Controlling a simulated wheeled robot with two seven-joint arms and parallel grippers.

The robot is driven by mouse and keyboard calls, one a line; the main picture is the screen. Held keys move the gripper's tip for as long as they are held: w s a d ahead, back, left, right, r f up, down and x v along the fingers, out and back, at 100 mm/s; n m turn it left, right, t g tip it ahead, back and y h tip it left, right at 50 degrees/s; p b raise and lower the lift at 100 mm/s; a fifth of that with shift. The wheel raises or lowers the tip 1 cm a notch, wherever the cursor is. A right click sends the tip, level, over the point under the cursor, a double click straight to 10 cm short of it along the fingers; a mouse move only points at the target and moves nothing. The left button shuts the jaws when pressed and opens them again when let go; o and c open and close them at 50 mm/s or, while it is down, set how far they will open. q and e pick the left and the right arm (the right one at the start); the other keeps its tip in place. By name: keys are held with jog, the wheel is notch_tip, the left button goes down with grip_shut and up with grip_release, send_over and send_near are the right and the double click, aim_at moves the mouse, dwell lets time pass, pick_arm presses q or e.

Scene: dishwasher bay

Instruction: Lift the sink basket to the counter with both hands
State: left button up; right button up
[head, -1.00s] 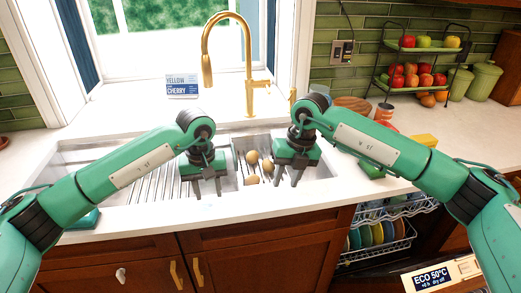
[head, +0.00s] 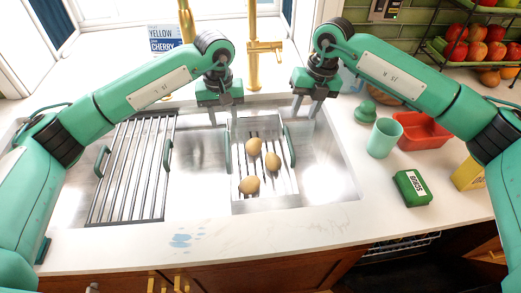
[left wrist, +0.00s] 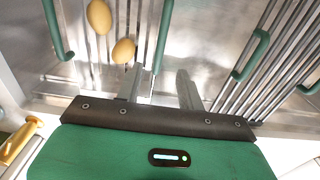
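The sink basket (head: 240,200) is a wire basket with a green handle on each side, standing in the sink in the head view. Three brown egg-shaped items (head: 272,162) lie in it. My left gripper (head: 223,122) is open above the back of its left handle (head: 228,155). In the left wrist view, that handle (left wrist: 163,40) ends between the spread fingers (left wrist: 160,88); whether it lies at their depth I cannot tell. My right gripper (head: 306,114) is open and empty, up and right of the right handle (head: 290,147).
A drying rack (head: 135,165) with green handles lies over the left of the sink. Right counter holds a mint cup (head: 384,138), red tub (head: 423,130), green box (head: 412,188) and yellow box (head: 468,174). A gold faucet (head: 253,60) stands behind.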

aim_at(228, 151)
pick_arm(q)
jog(key=shift+s, duration=0.15)
pick_arm(e)
jog(key=shift+s, duration=0.1)
